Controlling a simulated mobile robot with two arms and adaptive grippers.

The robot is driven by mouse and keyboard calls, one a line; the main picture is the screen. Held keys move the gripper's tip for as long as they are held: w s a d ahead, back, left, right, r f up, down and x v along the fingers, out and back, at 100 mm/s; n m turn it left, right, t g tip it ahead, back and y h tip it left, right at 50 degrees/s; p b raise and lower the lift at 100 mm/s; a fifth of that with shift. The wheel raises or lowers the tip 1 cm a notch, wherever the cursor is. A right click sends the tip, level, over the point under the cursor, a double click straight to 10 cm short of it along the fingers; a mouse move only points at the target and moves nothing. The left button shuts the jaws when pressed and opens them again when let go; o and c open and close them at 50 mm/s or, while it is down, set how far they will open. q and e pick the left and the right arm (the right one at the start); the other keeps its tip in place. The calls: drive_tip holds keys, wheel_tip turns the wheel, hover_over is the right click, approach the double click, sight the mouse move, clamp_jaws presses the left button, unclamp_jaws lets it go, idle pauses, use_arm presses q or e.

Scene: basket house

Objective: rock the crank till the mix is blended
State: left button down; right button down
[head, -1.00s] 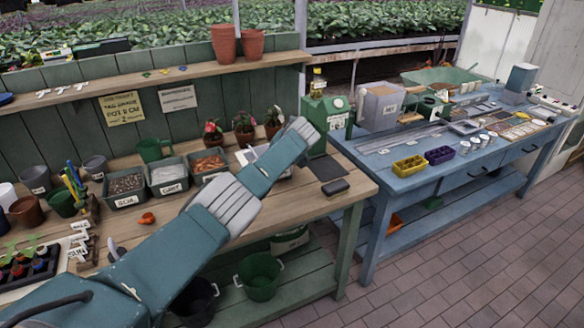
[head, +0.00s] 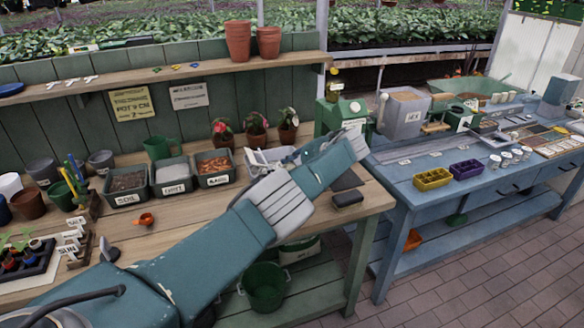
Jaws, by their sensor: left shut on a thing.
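A grey box (head: 398,122) labelled MIX stands at the back left of the blue table. A pale upright handle (head: 383,100), which looks like the crank, stands at its left side. What is inside the box is too small to tell. My left arm crosses the wooden bench from the lower left, and its far end is left of the box, in front of the green machine. My left gripper (head: 318,154) is mostly hidden behind my own wrist. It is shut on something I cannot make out. A visible gap separates the arm's end from the handle. My right gripper is out of view.
A green machine (head: 340,114) stands left of the box. Yellow (head: 432,179) and purple (head: 468,169) trays sit at the blue table's (head: 400,184) front. Potted flowers (head: 256,130) and labelled bins (head: 172,178) line the wooden bench. Tiled floor lies open at right.

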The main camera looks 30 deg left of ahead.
use_arm(q)
drive_tip(key=shift+s+d+f, duration=0.25)
drive_tip(key=shift+f, duration=0.3)
drive_tip(key=c, duration=1.5)
unclamp_jaws()
drive_tip(key=shift+r, duration=0.2)
drive_tip(key=shift+a+r, duration=0.1)
drive_tip(key=shift+w, duration=0.1)
drive_tip(key=v, duration=1.2)
